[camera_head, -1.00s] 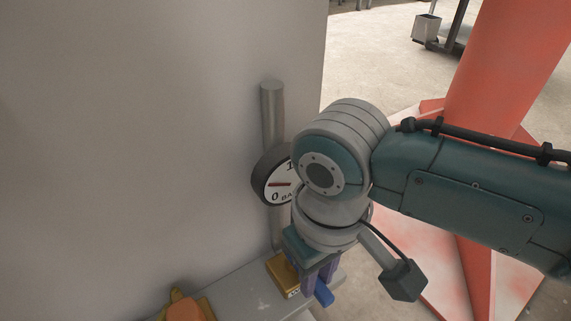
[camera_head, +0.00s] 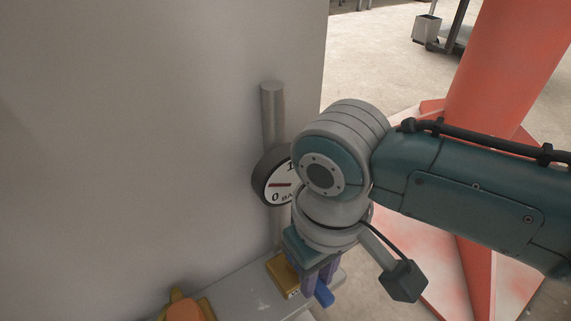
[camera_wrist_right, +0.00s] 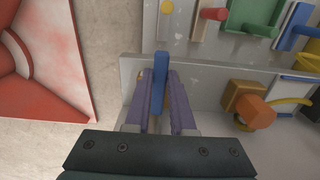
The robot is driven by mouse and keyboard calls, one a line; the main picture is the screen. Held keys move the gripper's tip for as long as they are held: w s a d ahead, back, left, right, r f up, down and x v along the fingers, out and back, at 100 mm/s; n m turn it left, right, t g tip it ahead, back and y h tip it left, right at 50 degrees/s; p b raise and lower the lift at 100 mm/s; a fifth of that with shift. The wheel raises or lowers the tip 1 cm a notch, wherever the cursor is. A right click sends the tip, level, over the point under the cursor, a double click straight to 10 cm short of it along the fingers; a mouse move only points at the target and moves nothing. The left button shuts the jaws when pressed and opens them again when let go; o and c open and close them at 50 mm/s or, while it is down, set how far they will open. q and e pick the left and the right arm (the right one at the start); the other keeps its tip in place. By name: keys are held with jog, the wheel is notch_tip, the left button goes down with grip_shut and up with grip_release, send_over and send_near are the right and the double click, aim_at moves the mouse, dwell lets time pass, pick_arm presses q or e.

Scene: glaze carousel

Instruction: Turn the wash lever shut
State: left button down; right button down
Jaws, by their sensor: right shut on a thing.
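A blue lever (camera_wrist_right: 160,83) lies between the two purple fingers of my right gripper (camera_wrist_right: 160,90) in the right wrist view. The fingers sit along both sides of it, and its tip sticks out past them. In the head view the lever's blue end (camera_head: 324,296) shows below my right gripper (camera_head: 317,279), beside a brass valve block (camera_head: 284,276) on the grey ledge. The lever's root is hidden behind my wrist, and I cannot read its label. My left gripper is in neither view.
A round pressure gauge (camera_head: 274,186) on a grey pipe (camera_head: 272,110) stands close to my right wrist. An orange knob (camera_head: 185,310) is at the lower left, also in the wrist view (camera_wrist_right: 257,111). A red column (camera_head: 505,70) stands behind my arm.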

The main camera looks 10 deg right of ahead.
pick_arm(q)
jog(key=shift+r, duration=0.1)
